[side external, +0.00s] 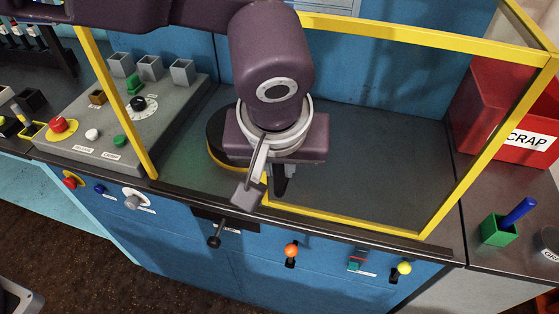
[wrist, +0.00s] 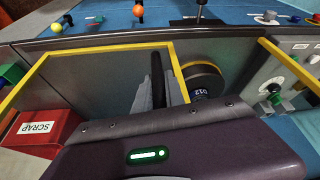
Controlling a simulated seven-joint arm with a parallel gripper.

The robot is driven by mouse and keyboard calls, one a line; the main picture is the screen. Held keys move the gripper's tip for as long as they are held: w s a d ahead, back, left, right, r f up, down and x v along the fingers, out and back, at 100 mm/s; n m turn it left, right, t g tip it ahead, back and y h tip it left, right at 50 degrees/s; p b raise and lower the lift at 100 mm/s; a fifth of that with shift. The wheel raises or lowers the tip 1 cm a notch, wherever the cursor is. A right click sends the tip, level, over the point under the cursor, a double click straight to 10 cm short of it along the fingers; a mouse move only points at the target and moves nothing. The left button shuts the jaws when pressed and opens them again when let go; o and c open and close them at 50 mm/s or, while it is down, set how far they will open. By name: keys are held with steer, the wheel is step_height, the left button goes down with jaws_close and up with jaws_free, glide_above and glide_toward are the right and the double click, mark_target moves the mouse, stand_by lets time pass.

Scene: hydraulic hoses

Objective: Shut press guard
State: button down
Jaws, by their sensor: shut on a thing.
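The press guard is a clear panel in a yellow frame (side external: 345,224); its frame also shows in the wrist view (wrist: 110,51). My gripper (side external: 268,186) is at the guard's left edge in the side view. In the wrist view my gripper (wrist: 160,96) is shut on a dark upright bar, the guard handle (wrist: 156,68), beside the frame's upright. A gap stands between this edge and the yellow post (side external: 115,100) on the left. A round dark part with a yellow rim (wrist: 203,80) shows in that gap. My wrist hides part of the guard's edge in the side view.
A red scrap bin (side external: 490,105) and a green cup (side external: 498,230) with a blue stick are at the right. Knobs and levers, one with an orange ball (side external: 291,250), line the blue front.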

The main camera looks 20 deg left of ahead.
steer(key=a, duration=2.5)
steer(key=shift+a, duration=0.3)
steer(key=c, duration=1.5)
jaws_free()
steer(key=shift+a, duration=0.1)
steer(key=shift+c, duration=0.2)
steer(key=shift+o, duration=0.7)
steer(key=shift+r, duration=0.1)
steer(key=v, duration=0.7)
steer(key=shift+s, duration=0.1)
